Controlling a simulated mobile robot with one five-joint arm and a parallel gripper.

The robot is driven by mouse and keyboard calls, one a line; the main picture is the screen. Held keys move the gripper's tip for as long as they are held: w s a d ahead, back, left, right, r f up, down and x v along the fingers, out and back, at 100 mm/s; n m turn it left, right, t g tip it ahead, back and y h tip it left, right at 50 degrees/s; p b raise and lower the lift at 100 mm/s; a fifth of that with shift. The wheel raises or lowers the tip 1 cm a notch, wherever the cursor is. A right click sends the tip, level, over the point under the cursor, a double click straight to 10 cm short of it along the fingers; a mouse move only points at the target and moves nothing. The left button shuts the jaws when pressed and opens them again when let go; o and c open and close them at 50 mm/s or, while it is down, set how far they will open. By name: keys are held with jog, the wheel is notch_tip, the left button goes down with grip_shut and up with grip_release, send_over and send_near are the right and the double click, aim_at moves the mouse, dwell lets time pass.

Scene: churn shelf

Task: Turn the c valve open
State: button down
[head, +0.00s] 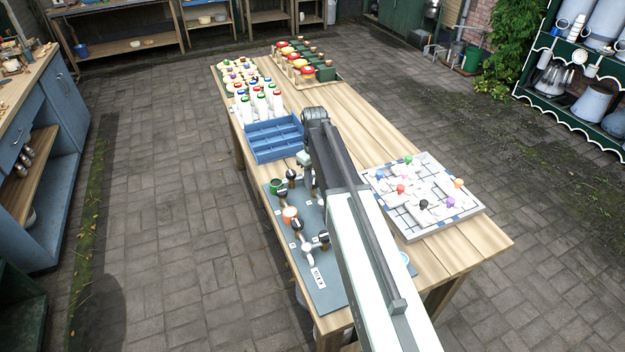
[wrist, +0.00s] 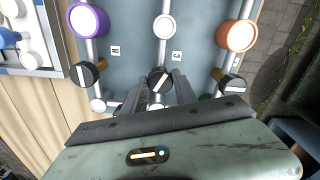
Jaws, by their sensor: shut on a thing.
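In the wrist view, my gripper (wrist: 160,88) has its two dark fingers on either side of the middle black valve knob (wrist: 160,76), and it is shut on it. The knob carries a white pointer line, which sits at a slant. A small white label (wrist: 177,56), which seems to read C, is beside the pipe above this knob. The knob sits on the blue-grey valve panel (head: 325,285), which lies on the wooden table in the head view. In the head view my arm covers part of the panel, and my fingertips are hard to make out.
Other black knobs stand left (wrist: 88,74) and right (wrist: 228,80) of the held one, close to my fingers. A blue divided tray (head: 272,142) lies beyond the panel. A white board with coloured pegs (head: 425,195) lies to the right. White bottles (head: 260,103) stand farther back.

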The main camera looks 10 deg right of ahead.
aim_at(314, 181)
jog(key=n, duration=0.5)
jog(key=shift+n, duration=0.3)
dwell(0.4)
jog(key=c, duration=1)
grip_release()
jog(key=shift+a, duration=0.1)
jog(key=shift+o, duration=0.2)
notch_tip(314, 181, up, 8)
jog(key=p, duration=0.8)
jog(key=shift+f, duration=0.15)
